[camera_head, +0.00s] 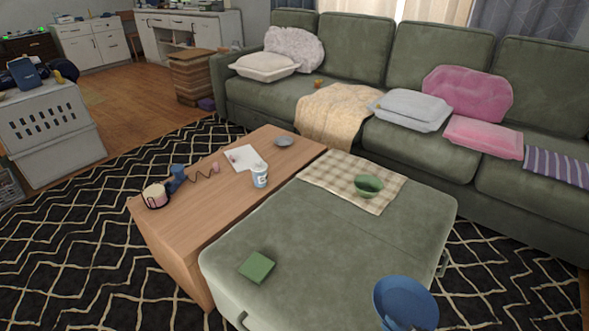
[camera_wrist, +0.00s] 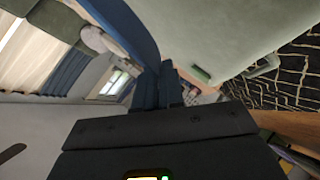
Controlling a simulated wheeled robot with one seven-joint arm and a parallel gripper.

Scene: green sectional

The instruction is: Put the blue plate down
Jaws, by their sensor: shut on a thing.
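The blue plate (camera_head: 408,300) is in the lower right of the head view, tilted, in front of the near right part of the green ottoman (camera_head: 330,240). In the wrist view the plate (camera_wrist: 128,28) runs as a curved blue band down to the fingertips. My gripper (camera_wrist: 158,72) is shut on the plate's rim. The ottoman's top also shows in the wrist view (camera_wrist: 215,30). I cannot tell the exact gap between plate and ottoman.
A green square block (camera_head: 257,267) lies on the ottoman's near left. A green bowl (camera_head: 369,186) sits on a checkered cloth (camera_head: 325,172) at its far side. A wooden table (camera_head: 205,220) with a cup (camera_head: 260,175) stands left. The ottoman's middle is clear. A green sofa (camera_head: 430,150) stands behind.

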